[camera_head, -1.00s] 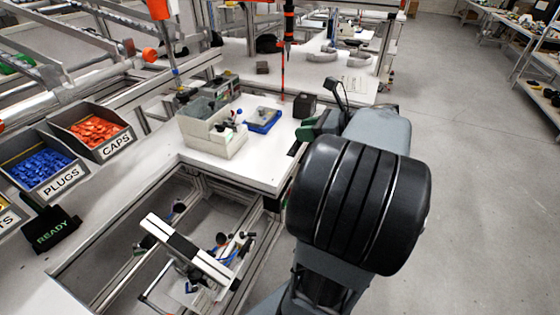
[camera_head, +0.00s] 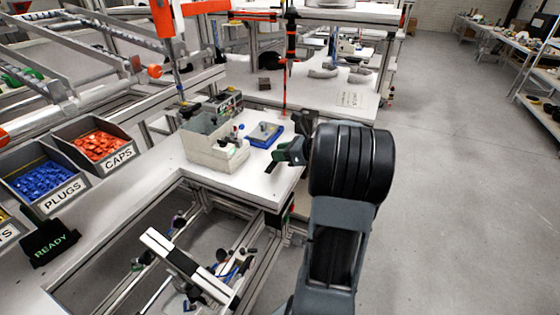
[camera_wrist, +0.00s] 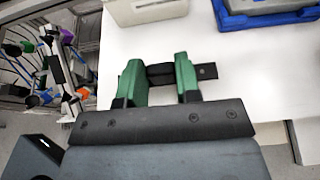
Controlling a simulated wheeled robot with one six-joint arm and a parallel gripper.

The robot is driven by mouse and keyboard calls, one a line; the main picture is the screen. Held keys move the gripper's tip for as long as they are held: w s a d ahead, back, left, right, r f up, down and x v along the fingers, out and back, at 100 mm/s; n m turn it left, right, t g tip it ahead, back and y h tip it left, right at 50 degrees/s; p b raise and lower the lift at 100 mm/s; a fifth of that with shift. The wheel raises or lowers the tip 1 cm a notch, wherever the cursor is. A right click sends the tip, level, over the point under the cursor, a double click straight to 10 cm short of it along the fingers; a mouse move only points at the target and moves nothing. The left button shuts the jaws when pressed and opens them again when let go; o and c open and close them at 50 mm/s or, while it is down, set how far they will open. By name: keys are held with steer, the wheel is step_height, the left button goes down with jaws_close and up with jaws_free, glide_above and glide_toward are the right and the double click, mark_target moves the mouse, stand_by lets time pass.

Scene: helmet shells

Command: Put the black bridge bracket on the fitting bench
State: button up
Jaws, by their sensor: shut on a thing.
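My gripper (camera_head: 285,154) has green fingers and is over the right edge of the nearer white bench (camera_head: 262,178). In the wrist view my gripper (camera_wrist: 158,79) is shut on the black bridge bracket (camera_wrist: 207,71). The bracket is a small dark bar across the gap between the fingers, with a flat tab past the right finger. It shows above the white bench top (camera_wrist: 230,50); I cannot tell whether it touches it.
A beige bin (camera_head: 214,150) and a blue tray (camera_head: 265,134) stand on the bench left of my gripper. A red and black hanging tool (camera_head: 291,45) is behind. Bins of caps (camera_head: 98,146) and plugs (camera_head: 47,180) are at left. Bare white surface lies in front of the tray.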

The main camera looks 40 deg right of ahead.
steer(key=shift+w+f, duration=0.15)
steer(key=shift+f, duration=0.5)
steer(key=shift+w+f, duration=0.15)
steer(key=shift+f, duration=1.05)
steer(key=shift+f, duration=0.1)
steer(key=shift+f, duration=0.15)
steer(key=o, duration=0.9)
